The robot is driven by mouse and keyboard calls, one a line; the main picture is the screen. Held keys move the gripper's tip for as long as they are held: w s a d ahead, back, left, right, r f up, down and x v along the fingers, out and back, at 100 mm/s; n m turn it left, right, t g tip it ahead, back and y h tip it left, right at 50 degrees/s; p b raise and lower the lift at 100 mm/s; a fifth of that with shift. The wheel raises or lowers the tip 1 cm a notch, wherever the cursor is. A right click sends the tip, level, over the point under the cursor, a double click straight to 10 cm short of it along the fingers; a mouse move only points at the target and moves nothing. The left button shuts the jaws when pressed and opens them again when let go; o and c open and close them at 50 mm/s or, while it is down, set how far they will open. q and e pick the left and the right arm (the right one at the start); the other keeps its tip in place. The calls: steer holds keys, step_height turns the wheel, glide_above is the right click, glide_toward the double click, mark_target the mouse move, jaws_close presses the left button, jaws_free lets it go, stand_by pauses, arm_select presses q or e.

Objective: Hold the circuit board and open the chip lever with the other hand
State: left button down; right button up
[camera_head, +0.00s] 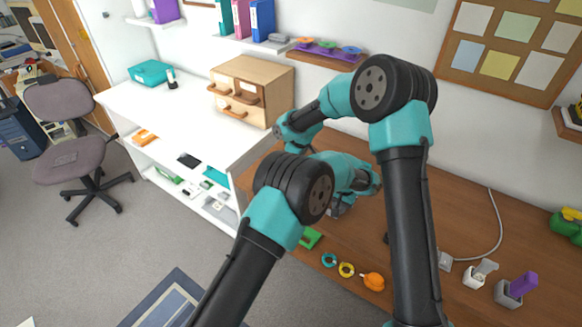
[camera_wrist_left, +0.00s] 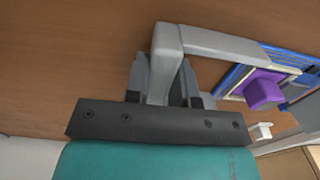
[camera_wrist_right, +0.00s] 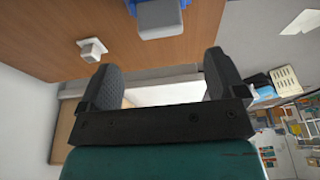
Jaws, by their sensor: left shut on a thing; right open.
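In the left wrist view, my left gripper (camera_wrist_left: 165,80) is shut on a grey L-shaped bar (camera_wrist_left: 215,43). The bar runs right to a blue circuit board (camera_wrist_left: 228,75). A purple chip (camera_wrist_left: 264,90) sits on the board in a pale frame. I cannot make out the chip lever for sure. In the right wrist view, my right gripper (camera_wrist_right: 165,85) is open with nothing between its fingers. A grey piece (camera_wrist_right: 160,22) with blue behind it is beyond the fingertips, apart from them. In the head view the arms hide the board and both fingertips.
A wooden drawer box (camera_head: 262,85) stands on the white shelf unit (camera_head: 150,100). On the brown desk (camera_head: 430,200) lie a green piece (camera_head: 310,238), a teal ring (camera_head: 328,260), a yellow ring (camera_head: 346,269) and an orange object (camera_head: 373,281). A purple-topped holder (camera_head: 508,295) stands at right.

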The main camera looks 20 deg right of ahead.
steer(key=shift+v, duration=1.15)
steer(key=shift+s, duration=0.1)
steer(key=shift+s+d+f+t+y, duration=0.25)
steer(key=shift+s+d+t+y, duration=0.25)
steer(key=shift+t, duration=0.1)
steer(key=shift+f, duration=0.1)
steer(key=x, duration=1.2)
steer(key=shift+c, duration=0.4)
